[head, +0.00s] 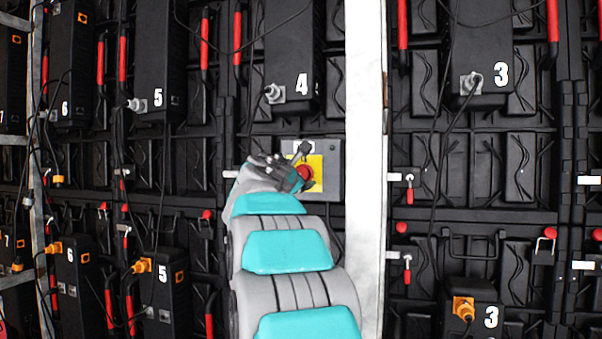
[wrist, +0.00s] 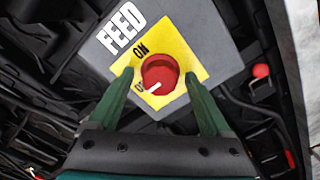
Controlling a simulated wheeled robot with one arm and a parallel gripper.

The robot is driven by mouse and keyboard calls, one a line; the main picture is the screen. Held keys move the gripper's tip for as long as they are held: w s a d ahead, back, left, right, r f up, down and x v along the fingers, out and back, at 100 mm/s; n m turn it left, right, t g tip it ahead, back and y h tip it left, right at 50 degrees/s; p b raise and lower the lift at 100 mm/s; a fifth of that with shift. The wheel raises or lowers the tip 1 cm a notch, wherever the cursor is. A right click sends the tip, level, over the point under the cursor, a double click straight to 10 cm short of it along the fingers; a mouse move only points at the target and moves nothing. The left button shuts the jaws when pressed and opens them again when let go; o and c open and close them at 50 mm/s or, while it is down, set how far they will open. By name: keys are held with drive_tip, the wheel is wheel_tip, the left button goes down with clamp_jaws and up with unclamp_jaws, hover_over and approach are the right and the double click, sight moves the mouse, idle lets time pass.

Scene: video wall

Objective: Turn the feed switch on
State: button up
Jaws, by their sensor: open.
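The feed switch is a red round knob (wrist: 160,75) on a yellow plate (wrist: 182,53), set on a grey box (wrist: 190,22) lettered FEED. ON is printed at the plate's upper left and OFF at its lower left, partly covered. The knob's white mark points to the lower left, toward OFF. In the head view the knob (head: 305,173) shows at the right of my gripper (head: 292,172), which hides part of the plate. In the wrist view my gripper (wrist: 163,85) is open, one green finger on each side of the knob. I cannot tell whether the fingers touch it.
The grey box hangs beside a pale vertical post (head: 364,120) on its right. Black numbered modules, such as number 4 (head: 290,50) above, and loose cables surround it. Red handles (head: 238,38) stick out nearby.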

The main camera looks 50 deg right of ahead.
drive_tip(key=shift+w+d, duration=0.15)
drive_tip(key=shift+d, duration=0.1)
clamp_jaws()
idle(0.6)
